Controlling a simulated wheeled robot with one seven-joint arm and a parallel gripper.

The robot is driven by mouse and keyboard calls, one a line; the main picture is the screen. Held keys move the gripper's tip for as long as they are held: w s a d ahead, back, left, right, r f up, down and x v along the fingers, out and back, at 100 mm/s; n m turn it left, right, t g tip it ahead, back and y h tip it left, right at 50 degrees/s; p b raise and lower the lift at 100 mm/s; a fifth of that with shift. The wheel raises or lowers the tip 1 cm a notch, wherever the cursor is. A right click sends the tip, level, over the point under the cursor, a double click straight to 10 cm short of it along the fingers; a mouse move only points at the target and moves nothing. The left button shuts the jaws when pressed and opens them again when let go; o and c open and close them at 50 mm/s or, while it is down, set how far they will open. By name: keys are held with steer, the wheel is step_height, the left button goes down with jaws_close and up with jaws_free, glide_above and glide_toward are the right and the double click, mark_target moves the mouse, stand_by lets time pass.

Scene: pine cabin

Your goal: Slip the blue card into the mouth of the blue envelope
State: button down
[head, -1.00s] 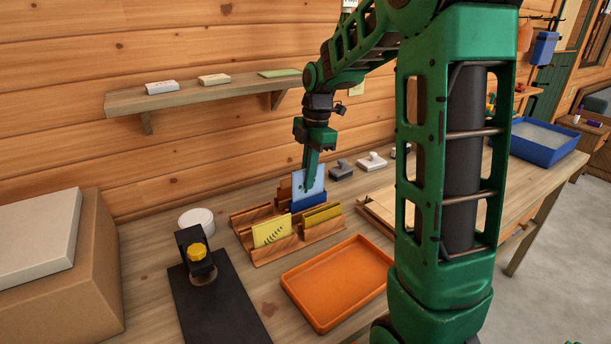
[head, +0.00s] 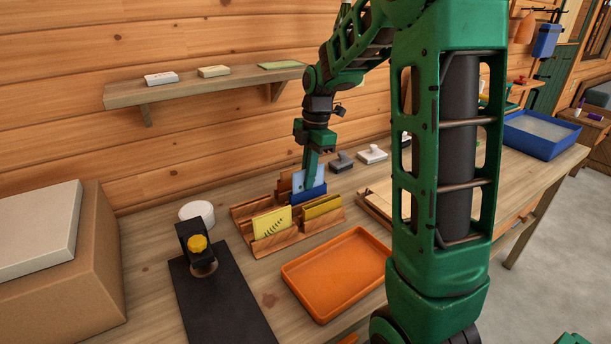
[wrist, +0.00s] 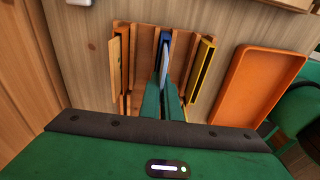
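The light blue card (head: 298,180) stands upright in my gripper (head: 308,183), whose narrow fingers are shut on its upper part. The card's lower part is hidden at the dark blue envelope (head: 310,194), which stands in the wooden rack (head: 284,240). In the wrist view the card (wrist: 165,65) lies in line with the envelope (wrist: 165,37), between my fingertips (wrist: 163,84) and the rack. The card looks lowered into the envelope's mouth, but the head view does not show how deep its bottom edge sits.
A yellow envelope with a leaf print (head: 271,222) and a darker yellow one (head: 322,207) stand in the same rack, close to my fingers. An orange tray (head: 338,272) lies in front. Stamps (head: 372,154) lie behind.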

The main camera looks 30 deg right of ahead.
stand_by(0.3)
steer(key=shift+r, duration=1.8)
steer(key=shift+f, duration=1.85)
steer(key=shift+r, duration=0.15)
steer(key=shift+r, duration=1.7)
steer(key=shift+s, duration=0.1)
steer(key=shift+f, duration=1.85)
